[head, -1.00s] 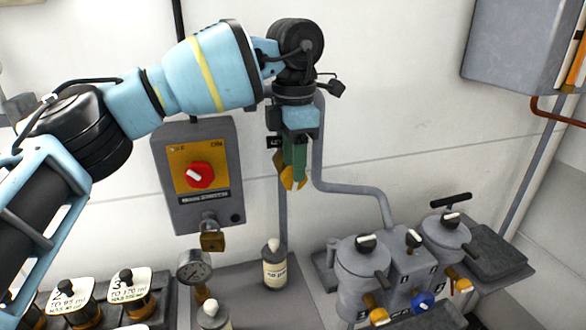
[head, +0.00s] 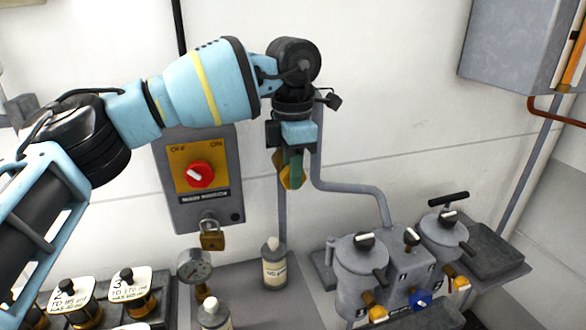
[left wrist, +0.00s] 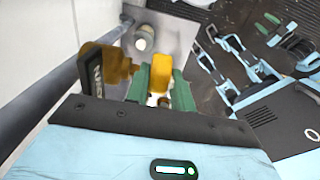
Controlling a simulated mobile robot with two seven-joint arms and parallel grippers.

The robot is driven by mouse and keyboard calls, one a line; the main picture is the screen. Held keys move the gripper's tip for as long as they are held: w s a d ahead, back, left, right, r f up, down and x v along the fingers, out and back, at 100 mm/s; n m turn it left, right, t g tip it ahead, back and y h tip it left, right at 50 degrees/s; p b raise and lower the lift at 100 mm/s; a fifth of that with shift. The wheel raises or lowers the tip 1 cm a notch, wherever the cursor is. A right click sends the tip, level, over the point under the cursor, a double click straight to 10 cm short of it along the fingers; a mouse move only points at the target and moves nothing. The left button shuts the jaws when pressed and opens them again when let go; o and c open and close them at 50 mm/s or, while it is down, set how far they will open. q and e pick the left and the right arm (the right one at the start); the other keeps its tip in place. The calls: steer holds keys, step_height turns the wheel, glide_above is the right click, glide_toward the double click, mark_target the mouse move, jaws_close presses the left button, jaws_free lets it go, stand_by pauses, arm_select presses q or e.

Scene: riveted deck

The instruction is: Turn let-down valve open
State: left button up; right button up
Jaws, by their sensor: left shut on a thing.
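The let-down valve, a brass body (left wrist: 112,66) with a yellow handle (left wrist: 161,76) and a black tag, sits on the grey wall pipe in the left wrist view. My left gripper (left wrist: 160,88) has green fingers, one on each side of the handle, and is shut on it. In the head view my left gripper (head: 292,172) is in front of the pipe, pointing down, and covers much of the valve. My right gripper is not seen in the head view.
A switch box (head: 203,172) with a red knob and a padlock (head: 211,236) is left of the valve. Grey pots (head: 362,270) with small valves stand right. A grey cabinet (head: 515,45) hangs upper right.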

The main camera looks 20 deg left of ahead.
arm_select(q)
steer(key=shift+s+a+r+t+h+p, duration=0.1)
steer(key=shift+s+r+t+h+p, duration=0.1)
steer(key=shift+t+h+p, duration=0.15)
steer(key=shift+w+f+h, duration=0.15)
steer(key=shift+h, duration=0.2)
steer(key=shift+f+t, duration=0.1)
steer(key=shift+t, duration=0.15)
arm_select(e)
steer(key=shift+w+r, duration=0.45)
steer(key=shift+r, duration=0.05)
arm_select(q)
steer(key=o, duration=1)
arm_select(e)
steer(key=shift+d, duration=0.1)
